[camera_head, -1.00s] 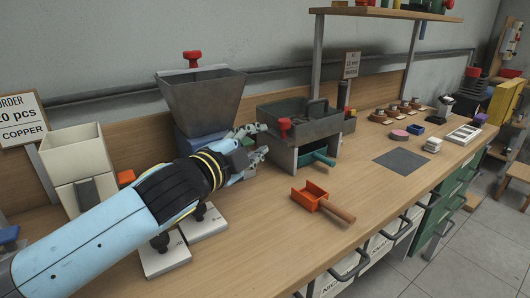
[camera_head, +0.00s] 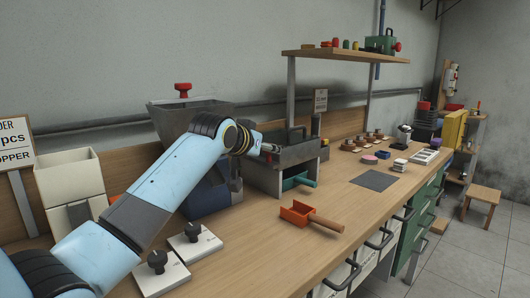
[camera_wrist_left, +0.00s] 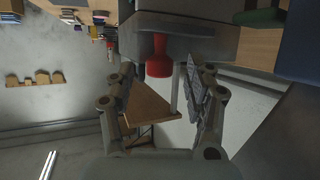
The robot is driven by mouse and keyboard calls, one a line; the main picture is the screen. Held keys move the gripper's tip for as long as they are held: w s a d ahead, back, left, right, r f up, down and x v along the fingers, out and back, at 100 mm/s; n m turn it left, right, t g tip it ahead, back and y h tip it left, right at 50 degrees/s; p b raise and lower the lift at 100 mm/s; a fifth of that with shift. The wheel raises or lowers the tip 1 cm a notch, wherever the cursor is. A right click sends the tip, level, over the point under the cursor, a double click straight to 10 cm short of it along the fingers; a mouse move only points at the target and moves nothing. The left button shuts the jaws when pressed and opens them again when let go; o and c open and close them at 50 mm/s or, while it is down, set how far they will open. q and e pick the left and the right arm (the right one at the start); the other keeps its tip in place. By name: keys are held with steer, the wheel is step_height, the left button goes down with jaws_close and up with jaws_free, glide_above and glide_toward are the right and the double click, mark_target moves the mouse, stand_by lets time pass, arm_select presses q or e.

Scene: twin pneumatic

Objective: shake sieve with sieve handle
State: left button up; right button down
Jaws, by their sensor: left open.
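The grey sieve (camera_head: 300,153) sits on top of a grey stand on the workbench, right of the hopper. Its red sieve handle (camera_wrist_left: 159,55) sticks out of the grey sieve wall (camera_wrist_left: 190,38) in the left wrist view. In the head view my left gripper (camera_head: 268,149) is at the sieve's near left side and mostly covers the handle. In the wrist view the open left gripper (camera_wrist_left: 166,78) has one finger on each side of the handle, with visible gaps. Whether the fingertips touch the sieve wall cannot be told. My right gripper is out of view.
A grey hopper (camera_head: 185,118) stands left of the sieve, behind my left arm. A teal piece (camera_head: 299,182) shows under the sieve. An orange scoop (camera_head: 299,213) lies in front. A dark mat (camera_head: 373,180) lies to the right.

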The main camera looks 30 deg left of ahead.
arm_select(q)
steer(key=shift+x, duration=0.75)
steer(key=c, duration=0.4)
jaws_close()
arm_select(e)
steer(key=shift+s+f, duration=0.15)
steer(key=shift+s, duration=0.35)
